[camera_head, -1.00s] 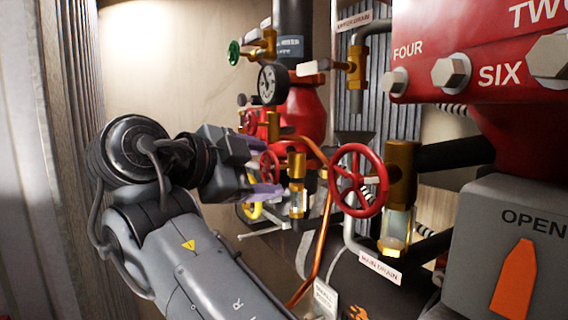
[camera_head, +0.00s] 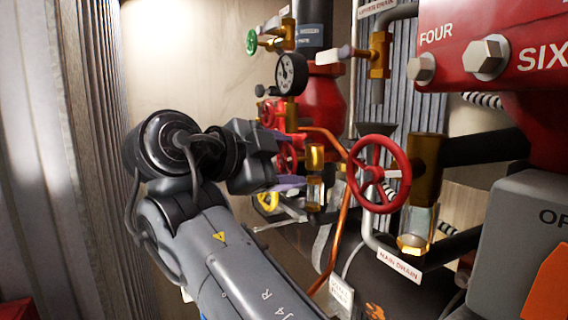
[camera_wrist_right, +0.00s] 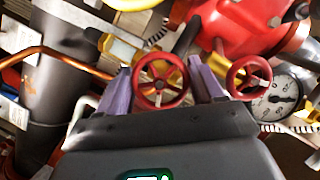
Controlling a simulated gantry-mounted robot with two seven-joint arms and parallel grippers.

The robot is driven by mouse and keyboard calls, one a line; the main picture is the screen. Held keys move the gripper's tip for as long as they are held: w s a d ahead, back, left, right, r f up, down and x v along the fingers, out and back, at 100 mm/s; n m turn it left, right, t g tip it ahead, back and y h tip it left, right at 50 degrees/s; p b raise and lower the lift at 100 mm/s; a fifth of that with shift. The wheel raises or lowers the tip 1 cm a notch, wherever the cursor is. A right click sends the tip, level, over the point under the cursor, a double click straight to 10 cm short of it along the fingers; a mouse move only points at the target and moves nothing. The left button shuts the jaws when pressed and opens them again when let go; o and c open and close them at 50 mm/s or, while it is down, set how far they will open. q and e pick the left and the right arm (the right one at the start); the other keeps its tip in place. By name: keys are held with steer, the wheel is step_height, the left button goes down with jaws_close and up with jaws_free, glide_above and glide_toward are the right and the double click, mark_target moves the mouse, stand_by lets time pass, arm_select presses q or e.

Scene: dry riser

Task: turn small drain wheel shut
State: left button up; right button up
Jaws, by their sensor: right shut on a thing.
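A small red handwheel (camera_wrist_right: 160,83) sits between the two purple fingers of my right gripper (camera_wrist_right: 160,72) in the right wrist view, and the gripper is shut on its rim. In the head view this small wheel (camera_head: 286,156) is partly hidden by my right gripper (camera_head: 287,170), which reaches in from the left beside a brass fitting with a clear sight glass (camera_head: 315,190). My left gripper is in neither view.
A larger red wheel (camera_head: 379,174) on a brass valve stands to the right, by a "MAIN DRAIN" tag (camera_head: 399,266). Another red wheel (camera_wrist_right: 249,77) and a gauge (camera_wrist_right: 275,99) are close by. A copper pipe (camera_head: 343,215) runs below right.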

steer(key=shift+f+m+b, duration=0.1)
steer(key=shift+m+b, duration=0.3)
steer(key=shift+b, duration=0.05)
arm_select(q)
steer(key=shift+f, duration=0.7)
arm_select(e)
steer(key=o, duration=0.7)
